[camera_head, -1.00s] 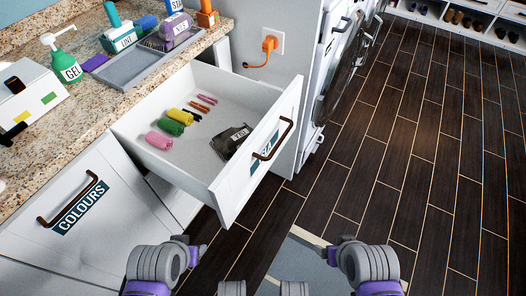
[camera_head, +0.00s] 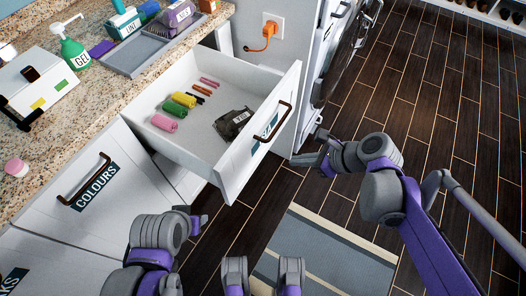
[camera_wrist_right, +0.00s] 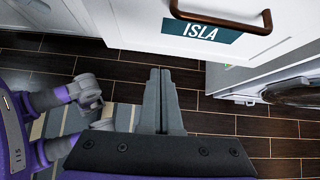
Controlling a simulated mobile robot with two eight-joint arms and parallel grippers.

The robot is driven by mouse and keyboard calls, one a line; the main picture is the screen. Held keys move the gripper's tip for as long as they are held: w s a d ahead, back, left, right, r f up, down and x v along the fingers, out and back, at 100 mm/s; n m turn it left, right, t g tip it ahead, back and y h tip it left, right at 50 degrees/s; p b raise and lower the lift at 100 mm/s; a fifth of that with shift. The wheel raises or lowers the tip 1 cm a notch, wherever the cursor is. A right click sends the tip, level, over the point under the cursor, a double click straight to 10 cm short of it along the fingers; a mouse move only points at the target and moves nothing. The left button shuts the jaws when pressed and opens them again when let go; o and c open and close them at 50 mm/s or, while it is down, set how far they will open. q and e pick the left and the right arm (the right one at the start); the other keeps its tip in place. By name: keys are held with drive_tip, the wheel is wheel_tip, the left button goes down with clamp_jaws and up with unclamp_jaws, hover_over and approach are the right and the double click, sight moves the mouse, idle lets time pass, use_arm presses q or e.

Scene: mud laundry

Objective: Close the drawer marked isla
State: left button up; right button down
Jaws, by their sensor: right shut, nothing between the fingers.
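The white isla drawer (camera_head: 232,178) stands pulled open in the head view. Its brown handle (camera_head: 285,118) crosses the dark label (camera_head: 266,128), which reads ISLA in the right wrist view (camera_wrist_right: 203,30). Inside lie green, yellow and pink rolls, thin sticks and a dark tagged item (camera_head: 233,123). My right gripper (camera_head: 300,159) is shut and empty, out in front of the drawer front, low and to the right of the handle. In the right wrist view its fingers (camera_wrist_right: 161,78) point toward the drawer front, apart from it. My left gripper (camera_head: 203,221) is low before the cabinets; its jaws are unclear.
The closed COLOURS drawer (camera_head: 62,212) is left of the open one. The granite counter (camera_head: 95,95) holds a GEL bottle (camera_head: 74,52), a box and a grey tray. A washer stands at right. A striped rug (camera_head: 325,250) lies on the dark floor.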

drive_tip(key=b, duration=0.3)
approach(254, 155)
wheel_tip(254, 155, down, 4)
drive_tip(key=a, duration=0.1)
drive_tip(key=w+a, duration=0.1)
drive_tip(key=shift+w+a+m+b, duration=0.15)
drive_tip(key=shift+a+m+b, duration=0.15)
drive_tip(key=shift+a, duration=0.05)
drive_tip(key=shift+w+a, duration=0.3)
drive_tip(key=shift+a, duration=0.1)
